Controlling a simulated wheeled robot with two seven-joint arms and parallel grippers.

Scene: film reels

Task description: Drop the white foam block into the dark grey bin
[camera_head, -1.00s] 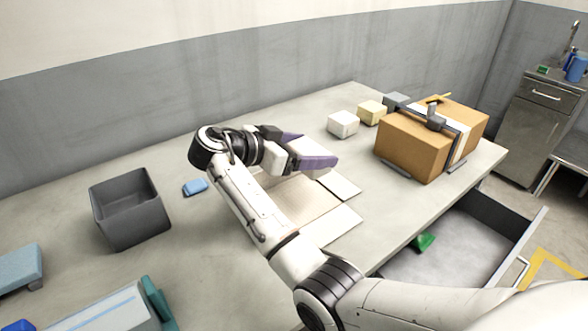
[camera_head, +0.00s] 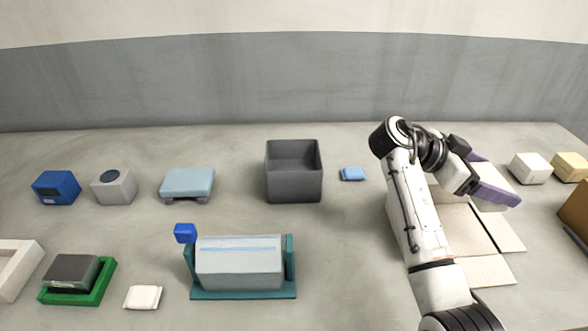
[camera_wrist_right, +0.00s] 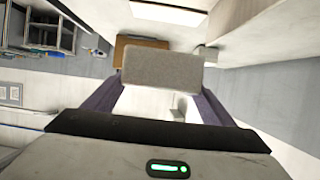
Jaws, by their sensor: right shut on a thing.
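The dark grey bin (camera_head: 294,184) stands open and upright on the table in the middle of the head view. My right gripper (camera_head: 503,186) is well to the right of the bin, over an opened cardboard box. Its purple fingers are shut on the white foam block, which shows in the right wrist view as a pale speckled block (camera_wrist_right: 161,68) between the fingers. In the head view the near finger partly hides the block. My left gripper is out of view.
A small blue sponge (camera_head: 352,174) lies between the bin and my right arm. Another white block (camera_head: 529,168) and a yellow block (camera_head: 570,167) sit at the right. A teal stand (camera_head: 243,291) with a grey piece is in front of the bin. The cardboard box (camera_head: 489,268) has flaps spread out.

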